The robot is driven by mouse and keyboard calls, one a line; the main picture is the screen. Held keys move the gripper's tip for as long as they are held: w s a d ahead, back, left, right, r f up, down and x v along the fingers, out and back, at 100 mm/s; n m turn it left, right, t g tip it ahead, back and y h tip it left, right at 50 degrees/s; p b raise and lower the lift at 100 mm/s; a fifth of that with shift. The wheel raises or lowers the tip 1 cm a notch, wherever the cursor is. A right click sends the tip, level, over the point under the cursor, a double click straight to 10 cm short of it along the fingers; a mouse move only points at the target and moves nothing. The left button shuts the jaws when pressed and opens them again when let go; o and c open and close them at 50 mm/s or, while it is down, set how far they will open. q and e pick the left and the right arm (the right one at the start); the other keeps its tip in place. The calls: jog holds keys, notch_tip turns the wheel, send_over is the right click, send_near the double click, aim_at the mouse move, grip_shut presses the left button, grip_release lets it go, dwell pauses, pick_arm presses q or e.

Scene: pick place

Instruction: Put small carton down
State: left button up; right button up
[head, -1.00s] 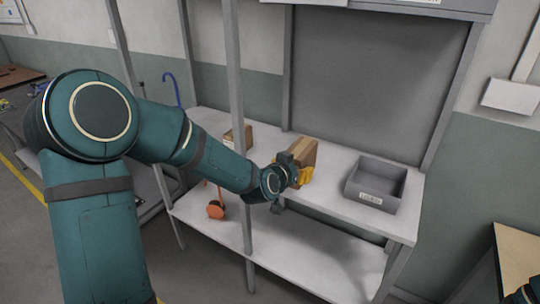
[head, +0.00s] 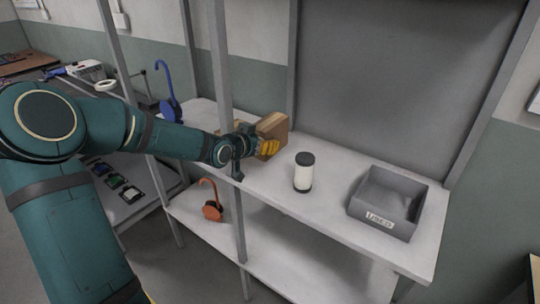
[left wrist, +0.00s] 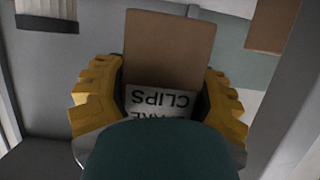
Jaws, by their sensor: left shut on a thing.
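My left gripper (head: 267,147), with yellow fingers, is shut on a small brown carton (head: 273,123) over the upper white shelf (head: 335,211). In the left wrist view the carton (left wrist: 169,45) sits between both yellow fingers (left wrist: 163,103), with a white label reading "CLIPS" upside down; my own wrist hides its lower part. The carton looks roughly upright. I cannot tell whether its base touches the shelf. My right gripper is not in view.
A white canister with black ends (head: 303,175) stands right of the carton. A grey open bin (head: 385,210) stands further right. Another carton (head: 238,126) is partly hidden behind my gripper and a grey post (head: 222,60). Bare shelf lies between canister and bin.

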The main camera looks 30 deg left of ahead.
aim_at(257, 156)
pick_arm(q)
jog(key=f, duration=0.1)
jog(key=f+b, duration=0.1)
jog(key=f, duration=0.2)
jog(key=shift+s+f+b, duration=0.25)
jog(key=shift+f+b, duration=0.1)
jog(key=shift+f, duration=0.05)
jog(key=shift+w+f+b, duration=0.1)
jog(key=shift+f+b, duration=0.65)
jog(key=shift+f, duration=1.45)
jog(key=shift+r, duration=0.1)
jog(key=o, duration=0.9)
jog(key=shift+f, duration=0.2)
jog(key=shift+c, duration=0.2)
jog(key=o, duration=0.5)
jog(key=shift+o, duration=0.2)
jog(key=shift+r, duration=0.15)
